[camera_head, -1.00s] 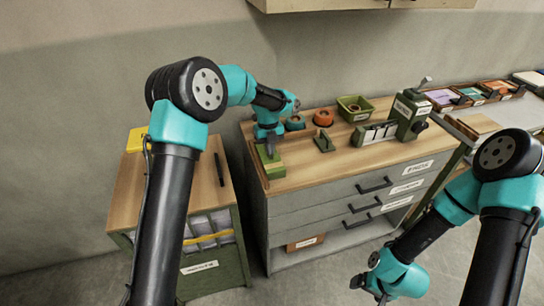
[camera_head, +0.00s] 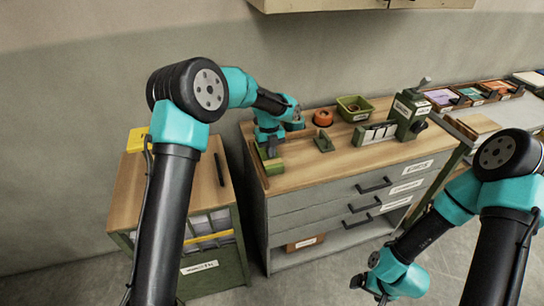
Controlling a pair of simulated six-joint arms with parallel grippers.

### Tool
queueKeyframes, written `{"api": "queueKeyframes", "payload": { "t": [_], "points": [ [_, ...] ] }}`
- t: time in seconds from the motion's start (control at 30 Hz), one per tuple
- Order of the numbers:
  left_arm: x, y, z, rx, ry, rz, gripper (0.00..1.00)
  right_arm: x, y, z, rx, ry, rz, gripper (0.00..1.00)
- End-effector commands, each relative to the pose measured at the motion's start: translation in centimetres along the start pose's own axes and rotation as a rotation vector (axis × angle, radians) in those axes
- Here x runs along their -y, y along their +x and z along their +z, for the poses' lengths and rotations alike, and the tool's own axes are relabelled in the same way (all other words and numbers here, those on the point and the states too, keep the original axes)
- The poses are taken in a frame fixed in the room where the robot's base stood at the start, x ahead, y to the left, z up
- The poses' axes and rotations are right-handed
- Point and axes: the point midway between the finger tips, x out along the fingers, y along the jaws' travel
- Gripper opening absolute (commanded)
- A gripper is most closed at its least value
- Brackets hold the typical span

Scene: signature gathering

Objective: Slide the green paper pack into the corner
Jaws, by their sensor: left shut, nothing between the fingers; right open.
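The green paper pack (camera_head: 271,166) lies at the left end of the wooden counter top, beside a raised wooden strip (camera_head: 259,172) along that edge. My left gripper (camera_head: 272,153) is shut and empty, pointing down at the pack's rear part. Its fingertips look close to the pack or touching it; I cannot tell which. The arm hides the back left of the counter, so the corner there is mostly covered. My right gripper (camera_head: 372,288) is open and empty, low in front of the drawers, away from the counter.
Orange (camera_head: 323,117) and teal rolls, a green bin (camera_head: 354,108), a small dark green holder (camera_head: 323,142) and a green device with a lever (camera_head: 407,114) stand further back and right. The counter's front middle is clear. A lower cabinet (camera_head: 127,195) stands left across a gap.

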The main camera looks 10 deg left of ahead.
Motion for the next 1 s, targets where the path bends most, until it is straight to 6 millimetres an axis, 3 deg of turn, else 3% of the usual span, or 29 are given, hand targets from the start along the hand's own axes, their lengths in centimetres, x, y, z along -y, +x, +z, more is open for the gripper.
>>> {"api": "queueKeyframes", "payload": {
  "t": [0.03,0.47,1.0],
  "points": [
    [-0.4,1.0,0.7,-0.011,-0.005,0.009,0.0,0.0,0.0,0.0,0.0,0.0,0.0,0.89],
    [-0.4,0.8,1.4,-0.008,-0.003,0.009,0.0,0.0,0.0,0.0,0.0,0.0,0.0,0.89],
    [-0.3,-1.0,1.1,-0.006,-0.002,0.007,0.0,0.0,0.0,0.0,0.0,0.0,0.0,0.89]
  ]
}}
